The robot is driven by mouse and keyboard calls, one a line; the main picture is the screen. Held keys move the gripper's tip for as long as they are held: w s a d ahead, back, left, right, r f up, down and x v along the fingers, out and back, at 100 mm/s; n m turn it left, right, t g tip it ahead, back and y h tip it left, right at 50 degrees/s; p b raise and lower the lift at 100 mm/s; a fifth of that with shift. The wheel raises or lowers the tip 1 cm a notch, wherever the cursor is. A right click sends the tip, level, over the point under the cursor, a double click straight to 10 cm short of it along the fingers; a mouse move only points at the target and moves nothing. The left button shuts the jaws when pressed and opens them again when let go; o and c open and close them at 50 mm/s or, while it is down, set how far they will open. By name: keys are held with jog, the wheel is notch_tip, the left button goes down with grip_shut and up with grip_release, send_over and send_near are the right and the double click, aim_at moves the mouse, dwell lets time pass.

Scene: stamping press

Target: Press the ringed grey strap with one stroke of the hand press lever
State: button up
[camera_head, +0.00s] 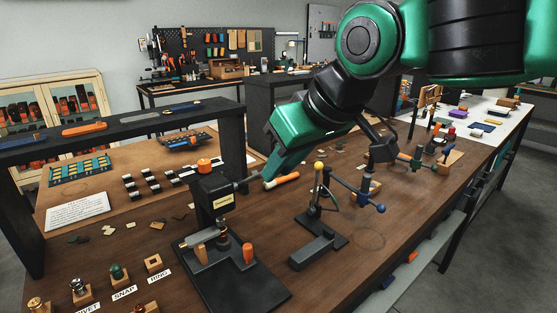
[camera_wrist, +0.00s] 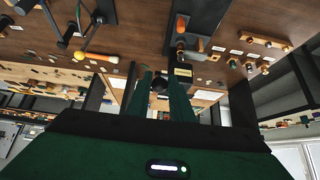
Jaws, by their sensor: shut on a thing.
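The black hand press (camera_head: 213,198) stands on a dark base plate at the front left of the bench, with a yellow label and an orange cap on top. Its lever (camera_head: 243,182) sticks out to the right, toward my gripper (camera_head: 268,178). In the wrist view, the lever's dark round knob (camera_wrist: 160,84) sits between the fingers of my gripper (camera_wrist: 161,82), which is shut on it. A small pale grey-tan piece (camera_head: 200,250) is at the press's working end; I cannot tell whether it is the strap, and I see no ring on it.
An orange peg (camera_head: 248,253) stands on the base plate. Die holders (camera_head: 118,273) with labels are at the front left. A second tool with a yellow knob (camera_head: 319,166) stands right of the press. A black overhead frame (camera_head: 120,125) spans the left side. Bare wood lies at the right front.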

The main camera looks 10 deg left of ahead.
jog(key=shift+w+d, duration=0.2)
jog(key=shift+w, duration=0.05)
jog(key=w+a+r, duration=0.3)
jog(key=a+r, duration=0.1)
jog(key=shift+w+r, duration=0.2)
jog(key=shift+r, duration=0.15)
jog(key=shift+w+a+r, duration=0.5)
jog(key=shift+w+a, duration=0.2)
jog(key=shift+a, duration=0.05)
jog(key=shift+w+a+r, duration=0.45)
jog(key=shift+w+a, duration=0.2)
jog(key=shift+a, duration=0.1)
jog(key=shift+w+a, duration=0.25)
jog(key=shift+a, duration=0.05)
jog(key=o, duration=0.7)
jog(key=shift+s, duration=0.1)
jog(key=shift+o, duration=0.6)
